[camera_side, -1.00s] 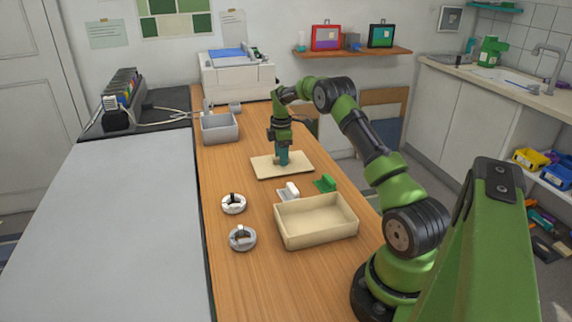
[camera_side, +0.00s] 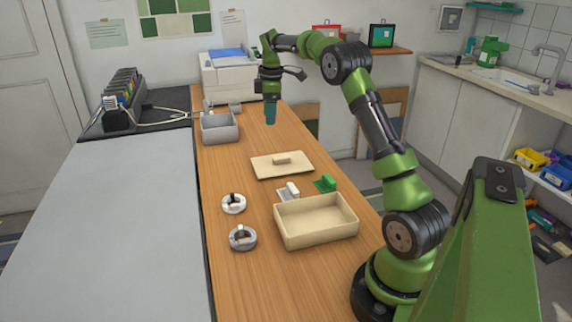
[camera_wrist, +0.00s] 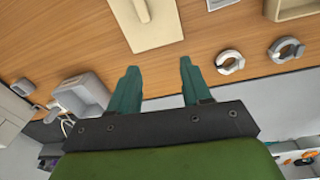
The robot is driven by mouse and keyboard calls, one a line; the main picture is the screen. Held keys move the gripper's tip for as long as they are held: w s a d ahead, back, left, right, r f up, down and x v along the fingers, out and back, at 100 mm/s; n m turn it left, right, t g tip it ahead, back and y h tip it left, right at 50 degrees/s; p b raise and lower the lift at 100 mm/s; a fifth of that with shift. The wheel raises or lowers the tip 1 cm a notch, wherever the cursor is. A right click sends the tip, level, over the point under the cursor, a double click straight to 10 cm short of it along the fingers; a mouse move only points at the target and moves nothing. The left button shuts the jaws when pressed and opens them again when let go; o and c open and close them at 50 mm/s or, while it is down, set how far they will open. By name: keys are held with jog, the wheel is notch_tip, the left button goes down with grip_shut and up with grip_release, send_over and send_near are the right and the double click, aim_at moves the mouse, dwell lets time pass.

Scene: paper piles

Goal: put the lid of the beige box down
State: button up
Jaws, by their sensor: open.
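The lid of the beige box (camera_side: 268,169) lies flat on the wooden table, its block-shaped handle (camera_side: 282,160) facing up. The lid also shows at the top of the wrist view (camera_wrist: 157,34). The beige box (camera_side: 300,236) stands open and empty nearer the arm's base, apart from the lid. My gripper (camera_side: 270,122) hangs in the air above and behind the lid, clear of it. In the wrist view its teal fingers (camera_wrist: 159,70) are spread with nothing between them.
A grey open bin (camera_side: 220,138) stands at the table's left edge. A white ring-shaped object (camera_side: 232,207) and a grey one (camera_side: 242,243) lie left of the box. White and green handled pieces (camera_side: 327,185) lie between lid and box. A printer (camera_side: 235,80) stands at the back.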

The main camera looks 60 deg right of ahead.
jog(key=s+a+r+m+t, duration=0.25)
jog(key=s+a+r, duration=0.2)
jog(key=a, duration=0.65)
jog(key=s+a+r+m+t, duration=0.1)
jog(key=s+a+r+m, duration=0.4)
jog(key=a, duration=0.6)
jog(key=s+a+f+m+t+y, duration=0.2)
jog(key=s+a+f+m, duration=0.2)
jog(key=s+a, duration=0.7)
jog(key=shift+s+t, duration=0.35)
jog(key=shift+s, duration=0.65)
